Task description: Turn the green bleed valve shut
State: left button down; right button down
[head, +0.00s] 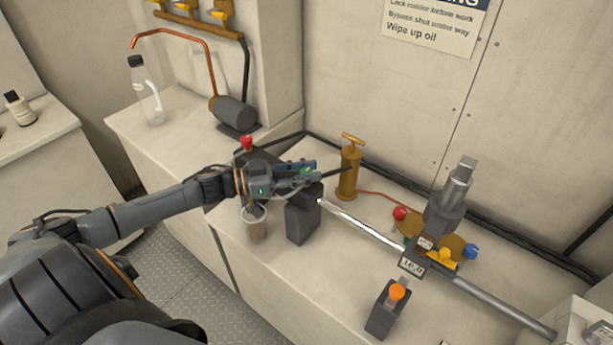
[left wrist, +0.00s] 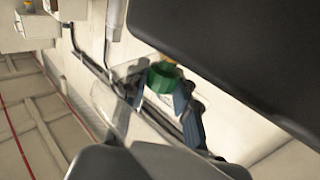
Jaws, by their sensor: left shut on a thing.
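The green bleed valve (head: 306,171) shows as a small green patch between the fingers of my left gripper (head: 309,174) in the head view. In the left wrist view it is a round green knob (left wrist: 161,78) with a bit of yellow above it. The left gripper's fingers (left wrist: 165,95) are on either side of the knob, and the gripper is shut on it. The gripper hides most of the valve and what it is mounted on in the head view. My right gripper is not in view.
A brass hand pump (head: 348,172) stands just right of the gripper. A dark grey block (head: 303,220) and a cup (head: 255,223) stand below it. A steel rod assembly (head: 455,200) with red, blue and yellow knobs is farther right. A clear bottle (head: 147,92) stands at the left.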

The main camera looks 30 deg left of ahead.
pick_arm(q)
jog(key=shift+m+g+h+b, duration=0.55)
jog(key=shift+m+g+h, duration=0.15)
jog(key=shift+g+h, duration=0.1)
jog(key=c, duration=1)
grip_release()
jog(key=v, duration=1.2)
